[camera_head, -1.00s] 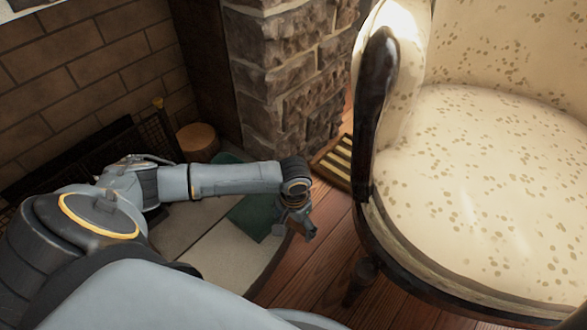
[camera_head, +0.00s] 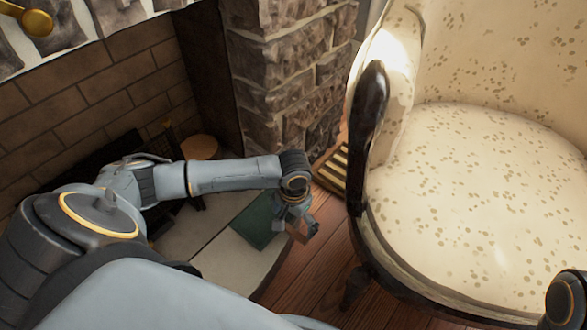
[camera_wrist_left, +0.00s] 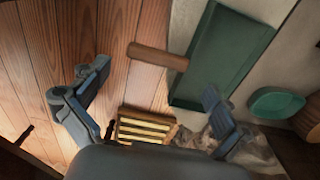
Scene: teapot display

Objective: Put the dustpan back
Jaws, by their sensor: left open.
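The dustpan is a flat green pan (camera_head: 258,221) with a short brown wooden handle. It lies on the pale hearth slab (camera_head: 225,258), with its handle reaching over the wood floor. In the left wrist view the pan (camera_wrist_left: 222,55) is at the upper right and its handle (camera_wrist_left: 157,57) points left. My left gripper (camera_head: 298,234) is at the pan's right side near the handle. Its fingers are spread wide and empty. In the left wrist view the handle appears ahead of the space between the fingers (camera_wrist_left: 150,98). My right gripper is out of view.
A patterned armchair (camera_head: 490,190) stands at the right, close to my left gripper. A stone pillar (camera_head: 290,90) rises behind. A slatted item (camera_head: 333,168) lies between them. A round wooden piece (camera_wrist_left: 308,116) and a green rounded object (camera_wrist_left: 276,103) are beside the pan.

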